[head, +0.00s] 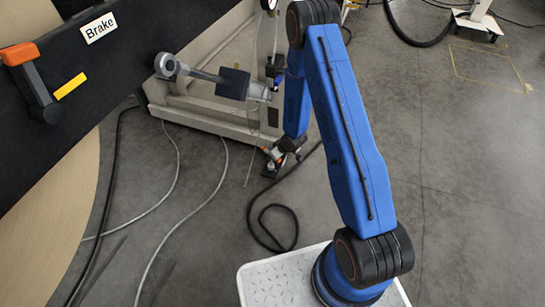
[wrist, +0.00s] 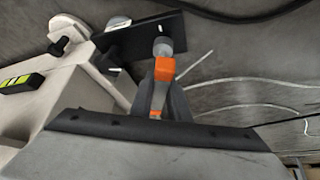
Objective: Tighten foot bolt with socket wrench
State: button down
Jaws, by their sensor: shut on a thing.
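My gripper (wrist: 160,103) shows in the wrist view, shut on the socket wrench (wrist: 162,72). The wrench has an orange part and a grey socket end pointing away from me. The socket end overlaps the black foot plate (wrist: 128,45) in the picture; I cannot tell whether it touches anything. A pale rounded piece (wrist: 117,24) shows at the plate's left part. I cannot make out the foot bolt for certain. In the head view my gripper (head: 284,150) is low, near floor level at the right end of the machine frame, small and partly hidden by my arm.
The pale machine frame (head: 205,112) stands left of my gripper, with a black Brake panel (head: 115,55) at upper left. A black hose (head: 293,222) and thin grey cables (head: 165,235) lie on the floor. The floor at right (head: 470,150) is mostly clear.

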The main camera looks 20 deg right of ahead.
jog(key=shift+a+m, duration=0.15)
jog(key=shift+m, duration=0.25)
jog(key=shift+s+m+h, duration=0.1)
jog(key=shift+m+h, duration=0.4)
jog(key=shift+m, duration=0.3)
jog(key=shift+t, duration=0.3)
jog(key=shift+a+m+h, duration=0.1)
jog(key=shift+m+h, duration=0.2)
jog(key=shift+m, duration=0.2)
jog(key=shift+m+h, duration=0.3)
jog(key=shift+m, duration=0.3)
